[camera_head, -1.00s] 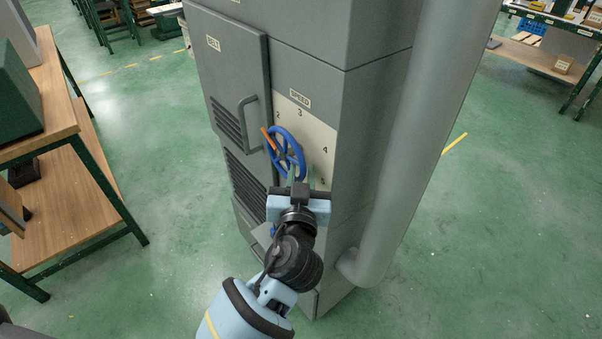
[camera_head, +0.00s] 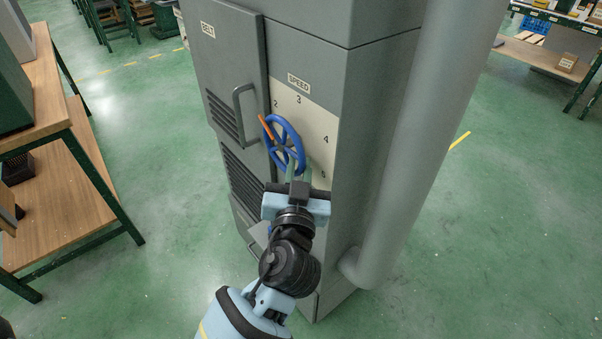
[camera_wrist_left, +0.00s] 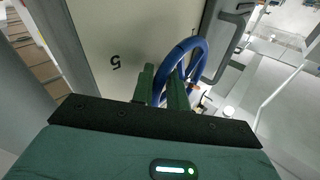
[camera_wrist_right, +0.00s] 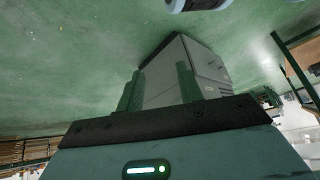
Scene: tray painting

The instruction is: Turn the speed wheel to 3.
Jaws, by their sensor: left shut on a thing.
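The blue speed wheel (camera_head: 298,137) is on the pale dial panel (camera_head: 316,119) of the grey cabinet. An orange mark (camera_head: 266,127) on the wheel's upper left lies left of and below the number 2 (camera_head: 276,103). The number 3 (camera_head: 298,99) is above the wheel, with 4 and 5 down the right. My left gripper (camera_head: 299,172) is shut on the wheel's rim at its lower right. The left wrist view shows its fingers (camera_wrist_left: 163,88) at the blue rim (camera_wrist_left: 199,52). My right gripper (camera_wrist_right: 158,88) shows only in its wrist view, open and empty, fingers apart.
A grey door handle (camera_head: 241,116) stands out on the cabinet door just left of the wheel. A thick grey pipe (camera_head: 410,150) runs down the cabinet's right side. A wooden-topped bench (camera_head: 70,205) is at left. Green floor is clear at right.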

